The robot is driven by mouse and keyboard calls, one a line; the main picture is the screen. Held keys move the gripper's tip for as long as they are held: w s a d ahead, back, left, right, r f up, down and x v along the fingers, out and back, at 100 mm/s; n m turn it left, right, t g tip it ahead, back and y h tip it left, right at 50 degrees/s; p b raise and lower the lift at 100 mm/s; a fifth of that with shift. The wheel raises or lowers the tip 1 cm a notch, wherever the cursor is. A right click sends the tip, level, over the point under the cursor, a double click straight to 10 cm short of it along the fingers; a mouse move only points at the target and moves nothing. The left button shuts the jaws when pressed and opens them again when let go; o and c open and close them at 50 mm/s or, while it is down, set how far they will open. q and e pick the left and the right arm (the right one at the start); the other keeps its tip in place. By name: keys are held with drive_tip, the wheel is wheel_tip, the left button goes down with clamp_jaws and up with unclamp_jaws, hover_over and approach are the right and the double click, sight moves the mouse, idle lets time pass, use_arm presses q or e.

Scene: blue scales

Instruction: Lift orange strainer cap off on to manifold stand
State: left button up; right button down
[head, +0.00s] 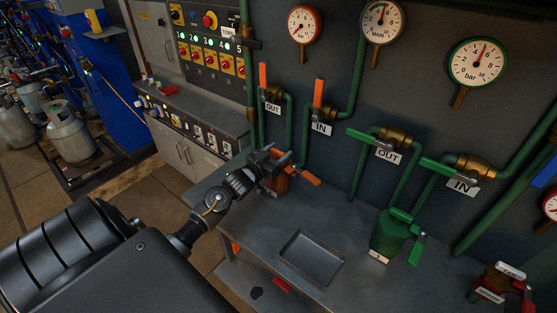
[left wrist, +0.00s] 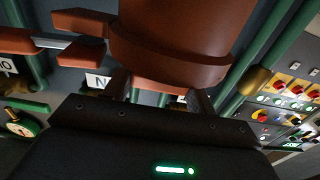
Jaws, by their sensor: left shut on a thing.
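The orange strainer (head: 279,186) stands at the left end of the grey manifold stand (head: 258,222), partly hidden behind my left gripper (head: 274,158). An orange handle (head: 300,175) sticks out to its right. The gripper is at the top of the strainer and shut on the orange cap. In the left wrist view the orange body (left wrist: 180,40) fills the upper middle, with the gripper fingers (left wrist: 160,92) on an orange part below its rim. I cannot tell whether the cap is apart from the body. My right gripper is out of view.
A shallow recessed tray (head: 285,263) lies in the stand's top, empty. A green strainer (head: 388,235) stands to its right. Green pipes with orange valve handles (head: 318,92) rise behind. A control cabinet (head: 195,140) is at the left. The bench around the recess is clear.

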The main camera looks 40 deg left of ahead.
use_arm(q)
drive_tip(key=shift+c, duration=1)
drive_tip(key=shift+r, duration=0.1)
